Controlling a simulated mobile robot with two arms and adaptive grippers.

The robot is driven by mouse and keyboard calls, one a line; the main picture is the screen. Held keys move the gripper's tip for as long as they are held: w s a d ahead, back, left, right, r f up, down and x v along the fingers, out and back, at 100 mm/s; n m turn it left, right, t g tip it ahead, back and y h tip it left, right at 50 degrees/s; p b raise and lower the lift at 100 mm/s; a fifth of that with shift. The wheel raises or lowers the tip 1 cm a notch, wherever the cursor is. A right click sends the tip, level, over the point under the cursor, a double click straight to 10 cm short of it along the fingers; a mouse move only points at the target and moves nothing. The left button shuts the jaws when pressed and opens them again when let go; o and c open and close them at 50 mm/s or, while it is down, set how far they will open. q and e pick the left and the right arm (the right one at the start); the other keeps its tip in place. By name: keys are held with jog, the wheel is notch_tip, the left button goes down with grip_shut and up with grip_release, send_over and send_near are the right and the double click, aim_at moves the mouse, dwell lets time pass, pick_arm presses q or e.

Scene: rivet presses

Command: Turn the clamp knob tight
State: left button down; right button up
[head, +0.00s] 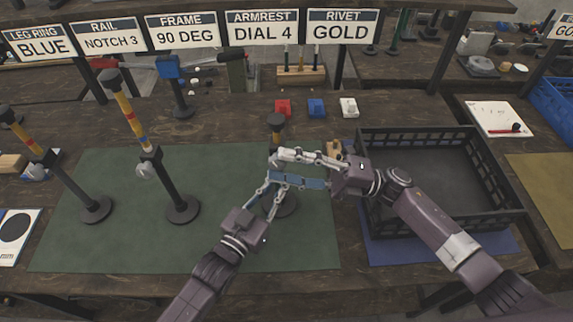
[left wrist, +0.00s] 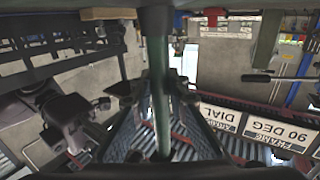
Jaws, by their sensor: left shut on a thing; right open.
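A press stand (head: 276,121) with a dark cap stands at the right of the green mat (head: 110,240); its round base (head: 287,207) partly shows. My left gripper (head: 272,187) is shut on its post from the front. In the left wrist view the dark post (left wrist: 160,70) runs down between the fingers. My right gripper (head: 274,168) is open, fingers pointing left, one above the other, at the same post above my left gripper. The stand's clamp knob is hidden behind the grippers. The neighbouring stand (head: 140,135) shows a grey knob (head: 146,171) at its collar.
Another stand (head: 35,140) stands at the left. A black crate (head: 380,132) stands right of the mat, under my right arm. The mat's front is partly clear.

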jog(key=d, duration=1.5)
jog(key=shift+s+f, duration=0.2)
jog(key=shift+f, duration=0.25)
